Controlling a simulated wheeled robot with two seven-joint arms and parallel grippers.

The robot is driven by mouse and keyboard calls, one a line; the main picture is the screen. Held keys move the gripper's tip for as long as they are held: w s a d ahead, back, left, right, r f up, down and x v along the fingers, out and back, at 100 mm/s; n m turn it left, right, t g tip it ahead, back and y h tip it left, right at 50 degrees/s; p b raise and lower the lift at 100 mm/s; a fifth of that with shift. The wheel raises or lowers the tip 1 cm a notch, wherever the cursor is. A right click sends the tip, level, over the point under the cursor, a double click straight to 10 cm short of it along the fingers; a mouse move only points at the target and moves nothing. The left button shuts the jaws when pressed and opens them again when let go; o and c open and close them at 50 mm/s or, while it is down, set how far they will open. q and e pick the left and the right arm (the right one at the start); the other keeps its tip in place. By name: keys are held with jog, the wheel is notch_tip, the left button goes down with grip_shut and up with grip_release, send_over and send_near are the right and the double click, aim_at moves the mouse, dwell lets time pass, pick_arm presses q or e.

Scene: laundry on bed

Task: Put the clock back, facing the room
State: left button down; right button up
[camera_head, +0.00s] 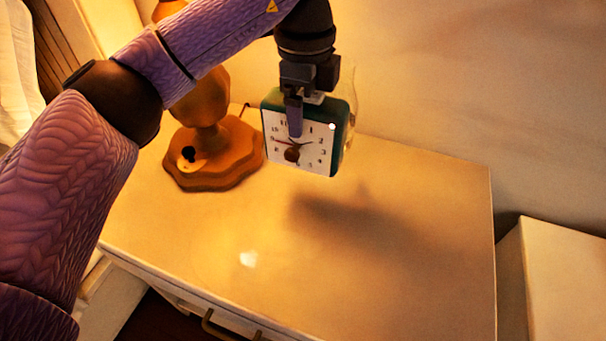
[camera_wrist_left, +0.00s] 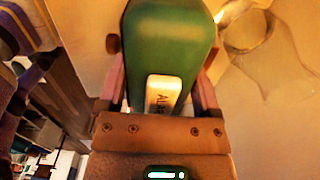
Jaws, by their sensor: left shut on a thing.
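The clock (camera_head: 318,148) is a small green-cased alarm clock with a white square face and dark numerals. My left gripper (camera_head: 294,118) is shut on it from above, with one finger across the face. The clock hangs above the nightstand (camera_head: 400,290), and its shadow falls on the top to the lower right. Its face points toward the head camera. In the left wrist view the green case of the clock (camera_wrist_left: 170,40) sits between the two fingers, with a pale label on it. My right gripper is not in view.
An orange lamp with a scalloped wooden base (camera_head: 215,155) stands at the back left of the nightstand, close to the clock. A wall rises behind. A white box-like piece (camera_head: 565,270) stands at the right.

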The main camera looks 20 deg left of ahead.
aim_at(304, 151)
pick_arm(q)
notch_tip(304, 151, down, 9)
jog(key=b, duration=0.4)
jog(key=shift+r, duration=0.2)
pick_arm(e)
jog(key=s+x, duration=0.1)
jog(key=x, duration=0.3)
pick_arm(q)
jog(key=shift+r, duration=0.25)
grip_release()
jog(key=shift+f, duration=0.1)
notch_tip(304, 151, up, 8)
jog(key=p, duration=0.4)
jog(key=shift+p, duration=0.35)
jog(key=shift+f, duration=0.1)
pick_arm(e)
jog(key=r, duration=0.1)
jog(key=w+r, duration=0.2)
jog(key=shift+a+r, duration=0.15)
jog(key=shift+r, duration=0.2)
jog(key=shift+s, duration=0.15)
